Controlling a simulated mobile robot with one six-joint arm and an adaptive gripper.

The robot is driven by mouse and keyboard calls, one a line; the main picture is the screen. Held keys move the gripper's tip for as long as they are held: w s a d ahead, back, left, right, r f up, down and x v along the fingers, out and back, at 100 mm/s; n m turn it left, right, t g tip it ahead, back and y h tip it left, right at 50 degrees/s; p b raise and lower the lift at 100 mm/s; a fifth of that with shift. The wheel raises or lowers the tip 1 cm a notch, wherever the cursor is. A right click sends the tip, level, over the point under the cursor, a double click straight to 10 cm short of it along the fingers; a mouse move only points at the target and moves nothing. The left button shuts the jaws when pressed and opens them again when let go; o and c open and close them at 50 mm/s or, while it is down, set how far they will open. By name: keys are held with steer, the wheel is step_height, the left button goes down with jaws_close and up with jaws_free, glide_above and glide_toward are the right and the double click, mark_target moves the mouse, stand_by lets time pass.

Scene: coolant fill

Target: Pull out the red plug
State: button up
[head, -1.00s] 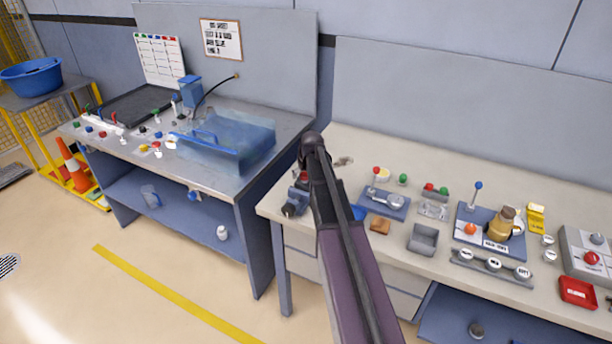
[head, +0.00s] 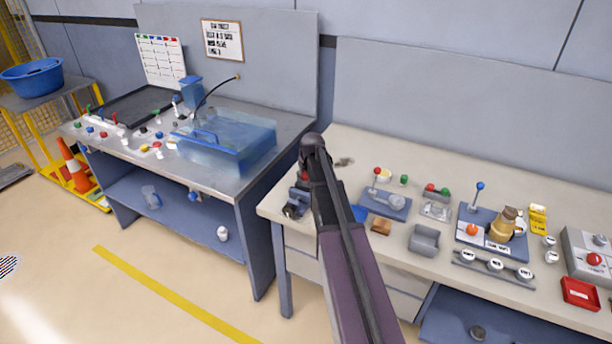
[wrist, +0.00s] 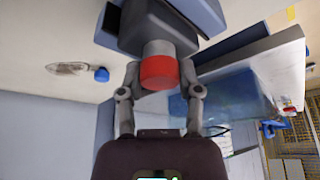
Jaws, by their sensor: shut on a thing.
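The red plug (wrist: 159,72) is a short red cylinder with a pale grey collar, seen in the wrist view. Its collar meets the underside of a grey and blue block (wrist: 165,28); I cannot tell how deep it sits. My gripper (wrist: 160,82) is shut on the red plug, with one finger on each side. In the head view a bit of red (head: 304,176) shows beside a blue-grey fixture (head: 296,203) at the right bench's left end. My arm hides the gripper and much of that fixture there.
The right bench (head: 345,140) holds a grey bin (head: 424,240), a brown block (head: 381,226) and a blue-lever panel (head: 490,240). The left bench carries a clear blue tank (head: 235,140). A gap separates the benches; the floor in front is clear.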

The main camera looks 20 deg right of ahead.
mark_target(305, 174)
steer(key=shift+c, duration=1.3)
steer(key=shift+r+p, duration=0.45)
steer(key=shift+p, duration=0.05)
steer(key=shift+r+p, duration=2.05)
